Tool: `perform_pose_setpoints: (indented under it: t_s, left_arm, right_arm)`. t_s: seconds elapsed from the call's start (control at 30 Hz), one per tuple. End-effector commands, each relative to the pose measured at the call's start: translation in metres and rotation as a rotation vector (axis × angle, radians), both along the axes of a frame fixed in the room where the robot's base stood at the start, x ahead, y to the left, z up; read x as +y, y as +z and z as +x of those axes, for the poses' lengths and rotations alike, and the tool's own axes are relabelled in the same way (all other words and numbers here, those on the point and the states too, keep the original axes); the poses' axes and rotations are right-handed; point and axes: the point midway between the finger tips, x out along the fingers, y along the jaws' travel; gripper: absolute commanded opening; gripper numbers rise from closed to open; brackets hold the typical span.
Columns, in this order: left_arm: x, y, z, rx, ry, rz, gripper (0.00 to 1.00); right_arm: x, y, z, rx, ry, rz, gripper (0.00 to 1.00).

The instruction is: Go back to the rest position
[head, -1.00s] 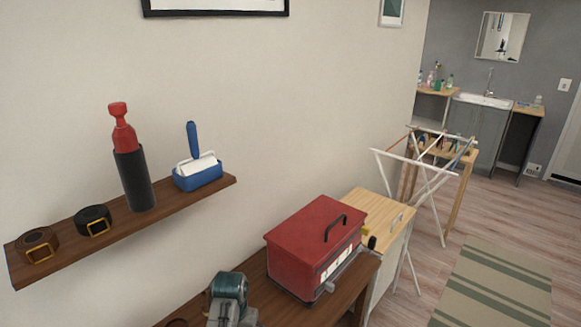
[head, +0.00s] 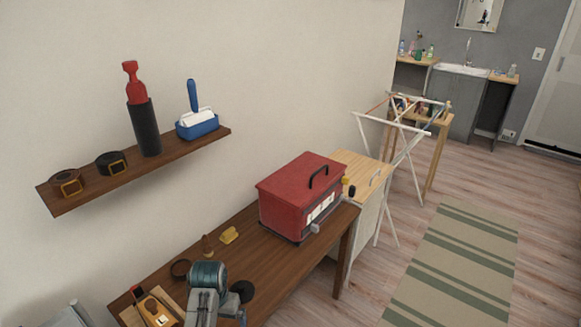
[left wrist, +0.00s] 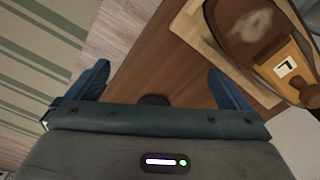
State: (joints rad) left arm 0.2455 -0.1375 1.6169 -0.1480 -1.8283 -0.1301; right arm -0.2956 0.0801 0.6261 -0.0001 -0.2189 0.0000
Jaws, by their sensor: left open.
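My left gripper (left wrist: 162,88) shows in the left wrist view with its two blue fingers spread wide and nothing between them. It is above the brown wooden table, and an orange and dark tool (left wrist: 287,68) on a pale board lies to the right of its fingers. In the head view, a teal and grey jointed part at the bottom, over the near end of the table (head: 275,247), looks like my left arm. Its fingers cannot be made out clearly there. My right gripper is not in view.
On the table are a red toolbox (head: 300,197), a yellow item (head: 229,235) and the orange tool (head: 158,308). A wall shelf (head: 140,172) holds two belts, a black holder and a paint tray. A drying rack (head: 400,140) stands beyond. The floor around the striped rug (head: 455,265) is clear.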

Motion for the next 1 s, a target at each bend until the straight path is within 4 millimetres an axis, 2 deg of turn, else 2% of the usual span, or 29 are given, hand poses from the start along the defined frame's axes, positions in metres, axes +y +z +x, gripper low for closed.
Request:
perform_pose_setpoints:
  t_s: [0.27,0.37,0.47,0.6,0.7,1.0]
  left_arm:
    - [0.029,-0.014,-0.052,-0.047,0.040,0.019,1.00]
    - [0.042,-0.016,-0.080,-0.074,0.054,0.029,1.00]
    - [0.057,-0.015,-0.117,-0.110,0.068,0.043,1.00]
    - [0.074,-0.002,-0.171,-0.167,0.074,0.060,1.00]
    - [0.079,0.009,-0.196,-0.198,0.071,0.064,1.00]
    - [0.085,0.037,-0.246,-0.255,0.055,0.066,1.00]
  right_arm:
    - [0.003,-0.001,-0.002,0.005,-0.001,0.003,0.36]
    - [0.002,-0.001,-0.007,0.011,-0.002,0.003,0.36]
    - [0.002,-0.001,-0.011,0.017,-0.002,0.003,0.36]
    - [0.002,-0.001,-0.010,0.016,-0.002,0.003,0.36]
    - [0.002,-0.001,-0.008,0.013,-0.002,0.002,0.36]
    - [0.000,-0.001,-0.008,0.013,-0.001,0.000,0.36]
